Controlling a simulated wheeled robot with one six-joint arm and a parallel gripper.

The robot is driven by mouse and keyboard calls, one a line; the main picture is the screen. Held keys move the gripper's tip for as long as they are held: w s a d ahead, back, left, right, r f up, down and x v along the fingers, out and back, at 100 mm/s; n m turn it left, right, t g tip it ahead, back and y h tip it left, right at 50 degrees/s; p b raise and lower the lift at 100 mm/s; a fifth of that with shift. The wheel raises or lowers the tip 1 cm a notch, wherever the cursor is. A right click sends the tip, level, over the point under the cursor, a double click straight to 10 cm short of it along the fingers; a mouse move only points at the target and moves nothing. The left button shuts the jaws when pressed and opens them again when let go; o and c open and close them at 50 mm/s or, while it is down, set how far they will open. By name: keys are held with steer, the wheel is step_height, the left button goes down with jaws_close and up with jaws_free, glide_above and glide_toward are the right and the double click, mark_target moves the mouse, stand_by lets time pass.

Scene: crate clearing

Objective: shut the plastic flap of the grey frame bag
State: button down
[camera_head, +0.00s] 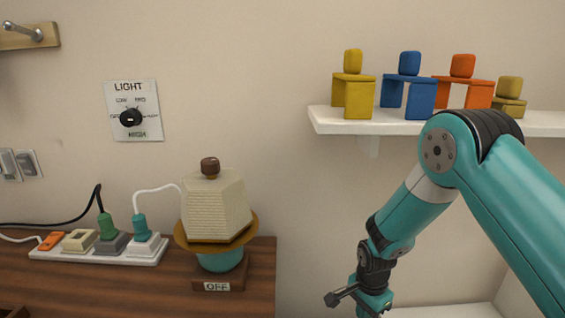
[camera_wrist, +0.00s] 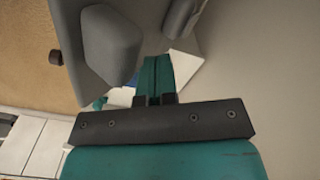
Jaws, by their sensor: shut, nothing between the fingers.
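My gripper (camera_wrist: 157,77) shows in the wrist view with its two teal fingers shut together and nothing between them. A large grey shape (camera_wrist: 106,45) with a raised rounded panel lies just beyond and left of the fingers. A second grey piece (camera_wrist: 184,16) is at the top, right of it. These may be the grey frame bag and its flap, but I cannot tell for sure, nor whether a flap is open. No contact with the fingers is clear. In the head view my arm reaches down to the bottom edge, where the fingers are cut off. No grey bag shows there.
A white shelf (camera_head: 345,125) with several coloured block figures is behind my arm. A wooden counter (camera_head: 100,280) at left bears a power strip (camera_head: 95,255) and a lamp-like object (camera_head: 215,208) on an "OFF" base. A light dial (camera_head: 134,112) is on the wall.

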steer(key=shift+s, duration=0.2)
steer(key=shift+s+f, duration=0.3)
steer(key=shift+s, duration=0.45)
steer(key=shift+s+f, duration=0.3)
steer(key=shift+s, duration=0.5)
steer(key=shift+s+f, duration=0.3)
steer(key=shift+s, duration=0.45)
step_height(320, 180, up, 7)
steer(key=p, duration=0.5)
steer(key=shift+r, duration=0.1)
